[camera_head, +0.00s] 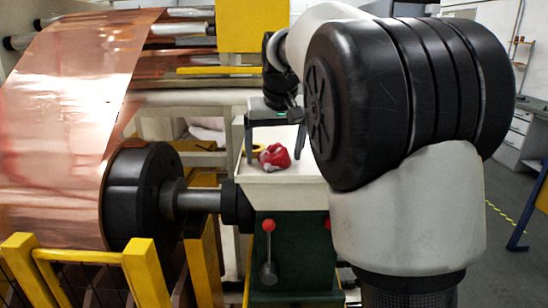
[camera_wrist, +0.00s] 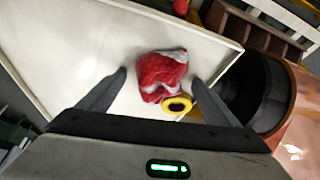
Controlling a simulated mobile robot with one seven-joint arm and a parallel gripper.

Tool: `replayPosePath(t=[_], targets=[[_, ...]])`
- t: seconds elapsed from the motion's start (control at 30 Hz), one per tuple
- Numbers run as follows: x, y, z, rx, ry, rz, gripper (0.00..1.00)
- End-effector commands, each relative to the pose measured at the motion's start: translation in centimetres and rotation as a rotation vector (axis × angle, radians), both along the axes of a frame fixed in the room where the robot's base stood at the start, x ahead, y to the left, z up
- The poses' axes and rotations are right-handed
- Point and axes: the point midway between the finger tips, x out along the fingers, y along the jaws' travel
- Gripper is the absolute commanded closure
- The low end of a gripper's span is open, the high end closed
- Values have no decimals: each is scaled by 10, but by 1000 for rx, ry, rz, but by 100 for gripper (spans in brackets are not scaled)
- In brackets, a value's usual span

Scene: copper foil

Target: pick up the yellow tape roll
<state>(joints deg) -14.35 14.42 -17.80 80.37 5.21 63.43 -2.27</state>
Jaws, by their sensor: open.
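The yellow tape roll (camera_wrist: 168,106) lies on a white tray-like top (camera_wrist: 60,40), against the lower edge of a crumpled red and grey cloth (camera_wrist: 160,72). My gripper (camera_wrist: 158,75) is open and points down over the top. In the wrist view the cloth lies between its fingers, and the roll is close to the right finger. In the head view my gripper (camera_head: 274,157) has its fingers on either side of the cloth. It holds nothing.
A large copper foil sheet (camera_head: 75,110) and a black roller (camera_head: 135,195) stand left of the top. A green machine body (camera_head: 300,250) with a red-knobbed lever (camera_head: 268,250) is below it. Yellow rails (camera_head: 90,257) are at front left. The top has a raised rim.

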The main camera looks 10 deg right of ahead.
Motion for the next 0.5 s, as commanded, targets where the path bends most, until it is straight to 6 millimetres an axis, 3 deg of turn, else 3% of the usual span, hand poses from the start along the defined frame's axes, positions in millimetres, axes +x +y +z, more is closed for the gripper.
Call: replayPosePath(t=[0.1, 0.37, 0.5], targets=[[0, 0, 0, 0, 0, 0, 16], [0, 0, 1, 0, -1, 0, 59], [0, 0, 1, 0, -1, 0, 59]])
